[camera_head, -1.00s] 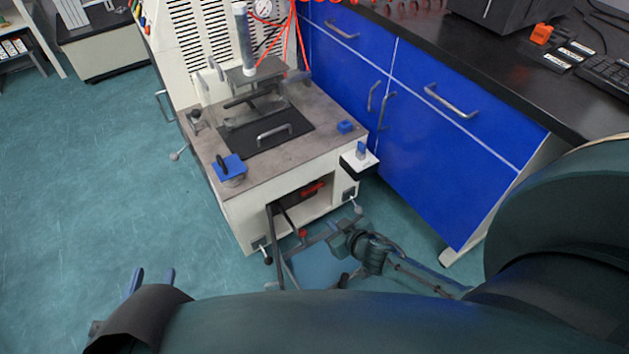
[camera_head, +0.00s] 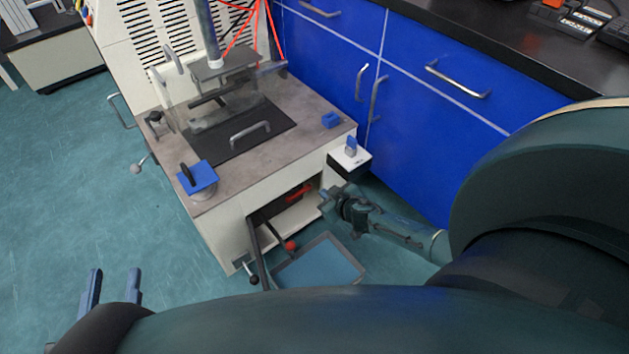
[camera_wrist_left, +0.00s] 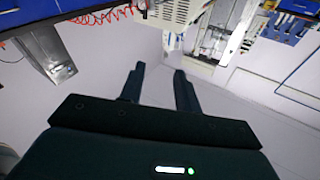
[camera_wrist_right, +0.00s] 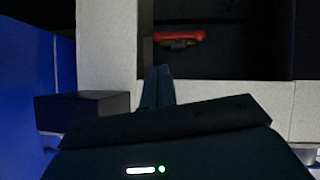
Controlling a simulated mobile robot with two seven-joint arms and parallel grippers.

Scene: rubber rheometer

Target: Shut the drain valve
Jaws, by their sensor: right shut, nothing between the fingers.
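A red handle (camera_head: 298,191), which looks like the drain valve's, sits inside the dark open bay in the machine's lower front. It also shows in the right wrist view (camera_wrist_right: 180,36), lying roughly level, with a small dark body under it. My right gripper (camera_head: 328,196) is shut and empty at the right side of the bay. In the right wrist view its fingertips (camera_wrist_right: 158,74) are together, appearing below the handle with no visible contact. My left gripper (camera_head: 113,274) is open and empty over the floor at lower left; its spread fingers show in the left wrist view (camera_wrist_left: 158,78).
A lever with a red ball knob (camera_head: 291,245) sticks out below the bay, above a grey-rimmed tray (camera_head: 352,259). A white and black box (camera_head: 350,161) juts from the machine's right front, above my right gripper. Blue cabinets (camera_head: 420,135) stand on the right. Floor at left is clear.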

